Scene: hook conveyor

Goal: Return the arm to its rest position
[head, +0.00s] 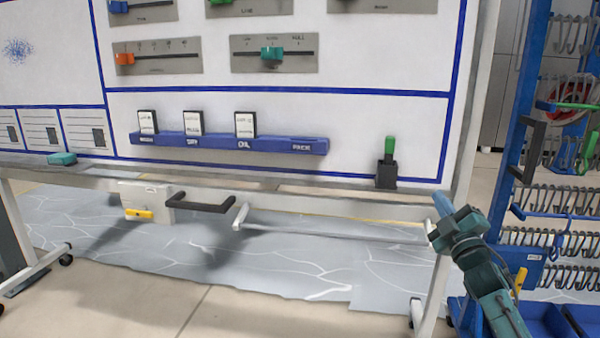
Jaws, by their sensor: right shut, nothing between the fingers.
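My right arm, teal and dark grey, comes in from the lower right corner. My right gripper (444,208) points up and left in front of the whiteboard frame's right leg. It is shut, and I see nothing held in it. My left arm and gripper are not in view.
A whiteboard (350,122) carries slider panels (272,54), a blue card rail (275,145) and a black holder with a green-handled item (388,160). A small teal block (62,158) lies on the lower ledge. A blue hook rack (528,120) stands close at right, with blue bins (545,322) below.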

